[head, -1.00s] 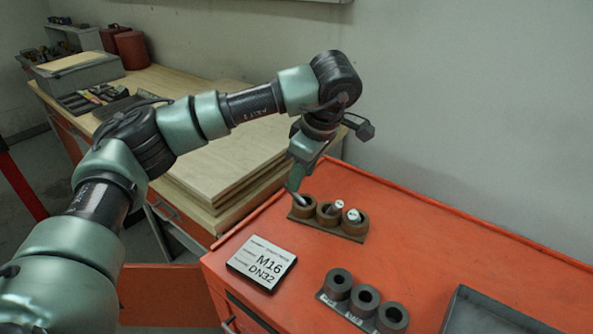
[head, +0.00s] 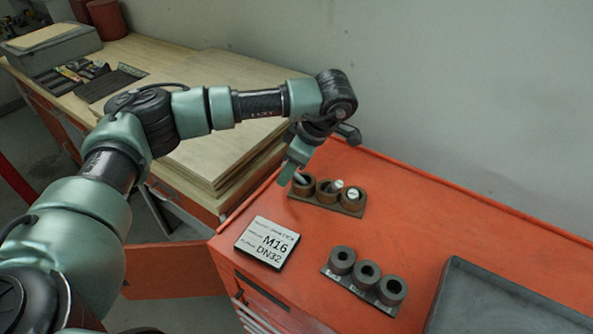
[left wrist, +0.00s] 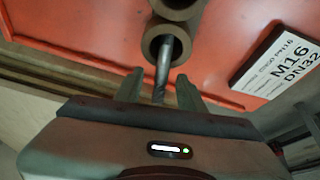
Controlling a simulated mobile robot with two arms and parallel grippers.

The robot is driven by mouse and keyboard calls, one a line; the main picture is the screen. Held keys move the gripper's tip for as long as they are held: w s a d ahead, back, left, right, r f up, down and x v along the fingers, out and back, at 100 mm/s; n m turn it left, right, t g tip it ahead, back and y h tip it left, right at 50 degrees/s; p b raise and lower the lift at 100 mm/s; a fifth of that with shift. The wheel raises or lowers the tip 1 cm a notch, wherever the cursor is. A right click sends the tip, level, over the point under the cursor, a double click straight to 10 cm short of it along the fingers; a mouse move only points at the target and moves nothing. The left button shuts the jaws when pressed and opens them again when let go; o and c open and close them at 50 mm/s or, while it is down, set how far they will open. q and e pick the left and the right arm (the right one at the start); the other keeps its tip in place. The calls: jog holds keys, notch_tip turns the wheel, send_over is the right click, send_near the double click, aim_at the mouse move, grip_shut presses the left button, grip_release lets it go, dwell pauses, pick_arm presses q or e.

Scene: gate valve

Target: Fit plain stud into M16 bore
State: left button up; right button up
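A brown holder (head: 341,207) with three round cups stands on the orange cabinet, a stud in each cup. The grey stud (head: 301,179) in the leftmost cup (head: 303,190) leans to the left. My left gripper (head: 287,175) is at this cup. In the left wrist view, its two fingers (left wrist: 159,90) are apart on either side of the grey stud (left wrist: 162,72), with gaps visible, and the stud's far end is inside the cup (left wrist: 165,44). A row of three dark grey bored blocks (head: 366,274) stands nearer; their labels are too small to read. My right gripper is not in view.
A sign reading M16 DN32 (head: 267,243) lies on the orange top, left of the blocks. A grey tray (head: 480,300) is at the lower right. Wooden boards (head: 215,150) lie on the bench behind my arm. The orange top behind the tray is clear.

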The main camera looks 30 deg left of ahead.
pick_arm(q)
jog(key=shift+c, duration=0.6)
grip_shut()
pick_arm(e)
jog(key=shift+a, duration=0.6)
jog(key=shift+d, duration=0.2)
